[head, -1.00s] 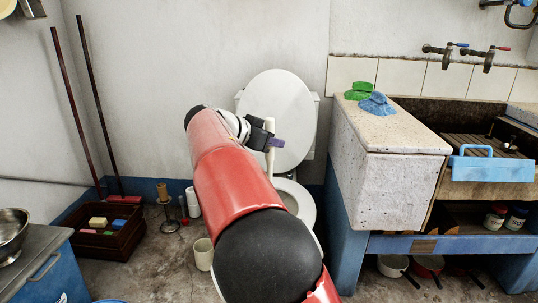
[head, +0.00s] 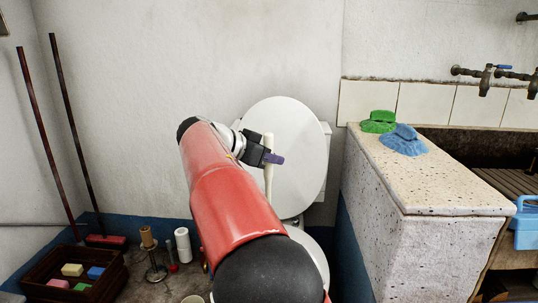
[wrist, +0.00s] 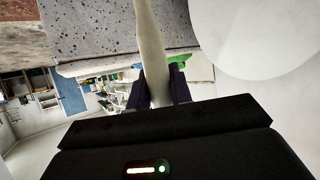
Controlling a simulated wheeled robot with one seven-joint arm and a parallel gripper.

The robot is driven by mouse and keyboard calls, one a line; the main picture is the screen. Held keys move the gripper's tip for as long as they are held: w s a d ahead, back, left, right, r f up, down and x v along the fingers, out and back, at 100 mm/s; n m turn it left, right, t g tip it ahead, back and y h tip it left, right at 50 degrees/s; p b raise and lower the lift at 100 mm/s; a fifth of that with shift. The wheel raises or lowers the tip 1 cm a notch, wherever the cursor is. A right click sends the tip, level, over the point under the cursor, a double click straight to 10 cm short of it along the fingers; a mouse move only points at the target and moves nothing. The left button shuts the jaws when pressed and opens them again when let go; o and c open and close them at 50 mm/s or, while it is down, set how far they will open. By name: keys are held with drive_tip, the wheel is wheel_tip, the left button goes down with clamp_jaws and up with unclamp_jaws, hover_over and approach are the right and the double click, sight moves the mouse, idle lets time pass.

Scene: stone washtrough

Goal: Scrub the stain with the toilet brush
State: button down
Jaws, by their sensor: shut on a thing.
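My gripper (head: 273,158) is shut on the pale handle of the toilet brush (head: 268,178), held roughly upright in front of the raised toilet lid. The brush handle also shows in the wrist view (wrist: 151,45), between the dark fingers (wrist: 162,92). The lower end of the brush is hidden behind my red arm. The toilet (head: 310,245) stands against the back wall with its white lid (head: 300,125) up. My arm covers much of the bowl. I cannot see the stain in these frames.
At left are a crate (head: 40,290), a paper holder (head: 152,262), a white roll (head: 183,245) and two leaning poles (head: 76,130).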

drive_tip(key=f+b, duration=0.7)
drive_tip(key=f, duration=0.2)
drive_tip(key=f+b, duration=0.8)
drive_tip(key=f, duration=0.2)
drive_tip(key=shift+s+d, duration=0.1)
drive_tip(key=shift+d, duration=0.1)
drive_tip(key=shift+f, duration=3.2)
drive_tip(key=s+d, duration=0.3)
drive_tip(key=shift+s+d, duration=0.2)
drive_tip(key=shift+d, duration=0.05)
